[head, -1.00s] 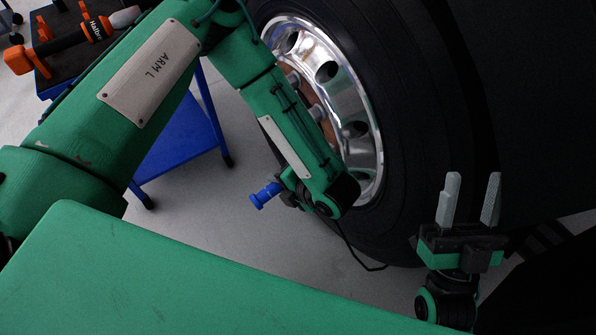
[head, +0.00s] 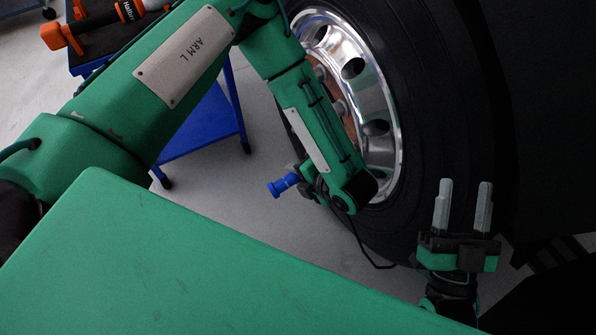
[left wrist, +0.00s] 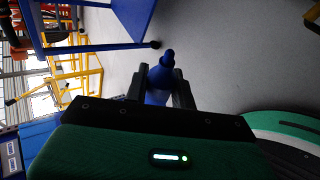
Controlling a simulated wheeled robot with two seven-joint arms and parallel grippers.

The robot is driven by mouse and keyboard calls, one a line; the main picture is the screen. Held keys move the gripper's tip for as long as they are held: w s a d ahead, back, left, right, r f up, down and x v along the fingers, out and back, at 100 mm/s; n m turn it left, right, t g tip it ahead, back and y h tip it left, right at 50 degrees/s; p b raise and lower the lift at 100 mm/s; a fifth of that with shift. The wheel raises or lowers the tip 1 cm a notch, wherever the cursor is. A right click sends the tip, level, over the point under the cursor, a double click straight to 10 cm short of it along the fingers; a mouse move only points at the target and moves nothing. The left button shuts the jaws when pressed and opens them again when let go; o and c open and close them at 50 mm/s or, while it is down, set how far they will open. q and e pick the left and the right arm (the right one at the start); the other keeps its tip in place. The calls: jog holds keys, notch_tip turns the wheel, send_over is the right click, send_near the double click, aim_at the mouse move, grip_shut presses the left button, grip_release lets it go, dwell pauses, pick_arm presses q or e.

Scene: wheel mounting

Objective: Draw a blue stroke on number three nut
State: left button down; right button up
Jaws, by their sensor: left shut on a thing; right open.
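My left gripper (head: 306,183) is shut on a blue marker (head: 282,186), which sticks out to the left of the fingers in the head view. In the left wrist view the marker (left wrist: 160,82) stands between the two dark fingers (left wrist: 161,88). The wheel has a shiny chrome rim (head: 379,95) and a brown hub with several nuts (head: 341,108), partly hidden behind my left forearm. I cannot tell which nut is number three. The marker is apart from the nuts. My right gripper (head: 462,206) is open and empty in front of the lower tyre.
The black tyre (head: 436,120) fills the right side. A blue trolley (head: 205,125) stands behind my left arm, with an orange and black tool (head: 105,20) on top. Grey floor (head: 235,195) lies clear between trolley and wheel. A thin black cable hangs below the left gripper.

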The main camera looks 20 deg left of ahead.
pick_arm(q)
jog(key=w+d, duration=0.2)
jog(key=shift+w+d, duration=0.1)
jog(key=shift+w, duration=0.2)
jog(key=shift+w+d, duration=0.7)
jog(key=shift+w, duration=0.25)
pick_arm(e)
jog(key=shift+w+a+f+g, duration=0.1)
jog(key=shift+a+f+g, duration=0.1)
jog(key=shift+f+g, duration=0.3)
jog(key=shift+w+a+f+g, duration=0.1)
jog(key=shift+a+f+g, duration=0.15)
jog(key=shift+f, duration=0.35)
jog(key=shift+f, duration=0.1)
pick_arm(q)
jog(key=shift+w+d, duration=0.15)
jog(key=shift+w, duration=0.1)
jog(key=shift+w+d, duration=0.2)
pick_arm(e)
jog(key=shift+h, duration=0.3)
pick_arm(q)
jog(key=shift+s+d+p, duration=0.2)
jog(key=shift+p, duration=1.05)
pick_arm(e)
jog(key=shift+r, duration=1.1)
